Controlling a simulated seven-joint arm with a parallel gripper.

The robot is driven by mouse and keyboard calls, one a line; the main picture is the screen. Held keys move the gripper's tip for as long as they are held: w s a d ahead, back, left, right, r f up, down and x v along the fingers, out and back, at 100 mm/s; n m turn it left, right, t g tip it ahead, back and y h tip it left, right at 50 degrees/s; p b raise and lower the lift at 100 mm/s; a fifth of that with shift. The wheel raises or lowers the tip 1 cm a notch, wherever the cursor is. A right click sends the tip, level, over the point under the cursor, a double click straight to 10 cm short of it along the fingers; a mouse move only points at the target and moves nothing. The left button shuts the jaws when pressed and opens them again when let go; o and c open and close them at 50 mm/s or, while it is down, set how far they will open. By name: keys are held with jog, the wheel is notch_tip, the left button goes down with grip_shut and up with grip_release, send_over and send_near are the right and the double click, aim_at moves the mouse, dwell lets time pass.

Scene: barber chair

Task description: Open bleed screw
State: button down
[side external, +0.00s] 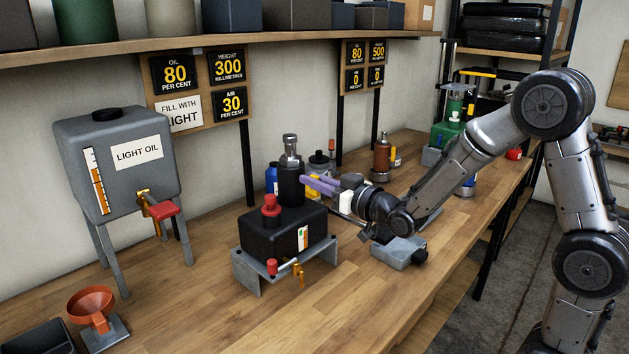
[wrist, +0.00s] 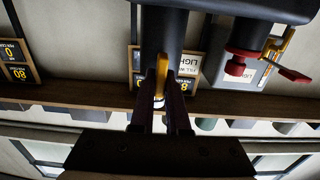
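A black tank (side external: 283,235) stands on a grey metal stand on the bench, with a black cylinder (side external: 291,186) with a silver top rising from it. My gripper (side external: 312,185), with purple fingers, reaches in from the right, its tips close beside the cylinder. In the wrist view, which is upside down, a small yellow part (wrist: 161,72) lies in line with my fingertips (wrist: 163,88), in front of the cylinder (wrist: 162,35). It may be the bleed screw; I cannot tell for sure. The gap between the fingers is narrow; whether they grip the yellow part is unclear.
A red cap (side external: 271,206) sits on the tank; a red knob (side external: 272,267) and brass valve (side external: 298,272) are at its front. A grey light oil tank (side external: 115,175) and orange funnel (side external: 91,306) stand left. Bottles stand behind. The front bench is clear.

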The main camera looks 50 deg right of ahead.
jog(key=shift+n, duration=0.3)
jog(key=n, duration=0.5)
jog(key=shift+a+n, duration=0.3)
jog(key=n, duration=0.5)
jog(key=shift+a+f+n, duration=0.2)
jog(key=shift+f+n, duration=0.1)
jog(key=shift+n, duration=0.3)
jog(key=c, duration=0.9)
grip_release()
jog(key=s, duration=1.4)
jog(key=shift+w, duration=0.1)
